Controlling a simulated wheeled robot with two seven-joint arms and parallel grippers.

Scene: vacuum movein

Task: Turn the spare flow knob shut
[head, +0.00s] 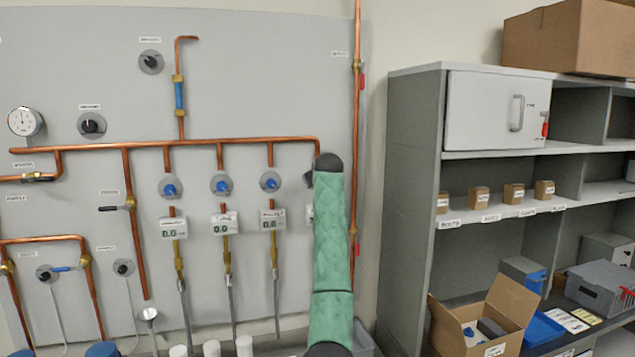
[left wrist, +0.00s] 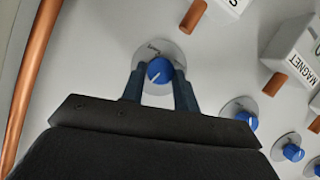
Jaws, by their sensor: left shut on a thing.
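In the left wrist view a blue knob (left wrist: 158,69) with a white pointer mark sits on a round grey plate on the panel. My left gripper (left wrist: 159,77) is shut on this knob, with one dark finger on each side of it. In the head view my green-sleeved arm hides this knob and the gripper's fingers. Three other blue knobs stand in a row to the left: left (head: 169,188), middle (head: 221,184) and right (head: 270,181). Labels naming the held knob are not readable. My right gripper is in neither view.
A vertical copper pipe (head: 355,120) with red-handled valves runs just right of my arm. A horizontal copper pipe (head: 230,141) crosses above the knobs. White readouts (head: 172,228) sit below them. A grey shelf unit (head: 412,170) with boxes stands at the right.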

